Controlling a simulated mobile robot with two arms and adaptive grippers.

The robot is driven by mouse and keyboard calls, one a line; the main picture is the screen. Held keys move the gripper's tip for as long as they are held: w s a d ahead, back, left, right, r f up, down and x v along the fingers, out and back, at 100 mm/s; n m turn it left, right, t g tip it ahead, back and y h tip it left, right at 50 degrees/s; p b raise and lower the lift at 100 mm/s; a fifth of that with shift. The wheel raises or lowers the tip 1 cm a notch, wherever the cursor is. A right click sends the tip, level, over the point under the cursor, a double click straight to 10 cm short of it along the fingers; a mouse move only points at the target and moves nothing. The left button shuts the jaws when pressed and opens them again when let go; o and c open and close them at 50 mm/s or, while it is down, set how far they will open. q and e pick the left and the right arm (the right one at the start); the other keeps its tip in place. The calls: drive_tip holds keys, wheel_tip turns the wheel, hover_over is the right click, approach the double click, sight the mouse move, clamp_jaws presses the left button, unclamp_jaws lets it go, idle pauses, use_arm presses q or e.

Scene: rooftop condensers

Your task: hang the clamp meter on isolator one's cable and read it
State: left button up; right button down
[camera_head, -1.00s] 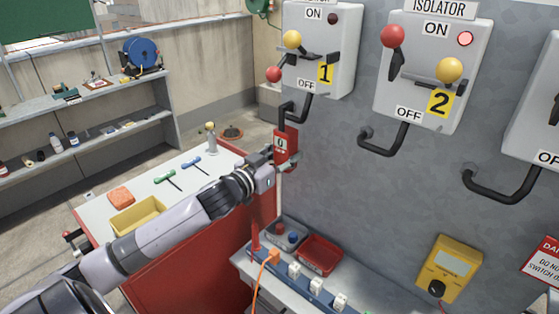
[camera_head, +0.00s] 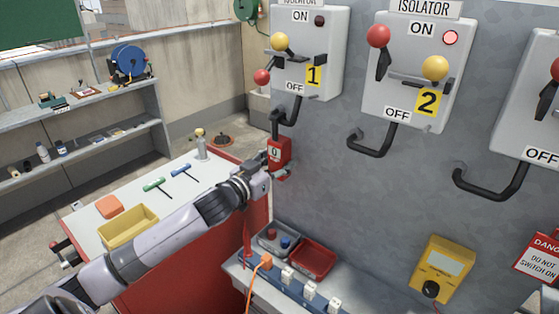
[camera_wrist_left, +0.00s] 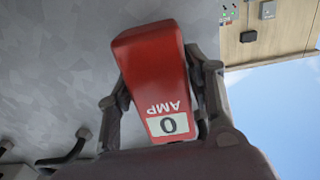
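A red clamp meter (camera_head: 278,154) is upright just under the bend of isolator one's black cable (camera_head: 292,112). Black shows at the meter's top against the cable; I cannot tell whether the jaw is around it. My left gripper (camera_head: 274,173) is shut on the meter's body. In the left wrist view the meter (camera_wrist_left: 155,75) sits between both fingers, its display (camera_wrist_left: 174,124) reading 0 over the word AMP, upside down. Isolator one (camera_head: 316,50) has a dark lamp, its red knob low and yellow knob higher. My right gripper is not in view.
Isolator two (camera_head: 418,75) has a lit red lamp and its own cable. A yellow meter box (camera_head: 443,268) hangs on the grey wall. Below stand a ledge with a red tray (camera_head: 312,262) and sockets, and a red bench with a yellow tray (camera_head: 128,227).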

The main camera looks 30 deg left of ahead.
use_arm(q)
drive_tip(key=o, duration=0.3)
drive_tip(key=shift+s+f, duration=0.15)
drive_tip(key=shift+s, duration=0.3)
drive_tip(key=s, duration=0.7)
drive_tip(key=s+a, duration=0.1)
drive_tip(key=s, duration=0.3)
